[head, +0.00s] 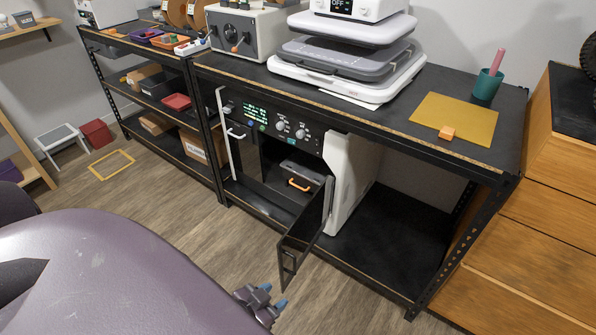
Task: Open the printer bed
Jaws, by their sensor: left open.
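A white and black printer-like machine (337,165) stands on the lower shelf under the bench, with a panel of knobs and a lit display on its front. Its dark door (303,238) is swung open toward me, with a handle near its outer end. Inside is a grey tray-like part (302,172) with an orange handle (299,185); I cannot tell if this is the bed. My left gripper (273,296) is open and empty, with blue fingertips. It is below and to the left of the open door, apart from it. My right gripper is not in view.
A white layered press-like machine (344,88), a grey box machine (248,48), a yellow mat (471,121) and a green cup (487,84) are on the benchtop (390,122). A wooden cabinet (540,215) stands at right. The floor before the bench is open.

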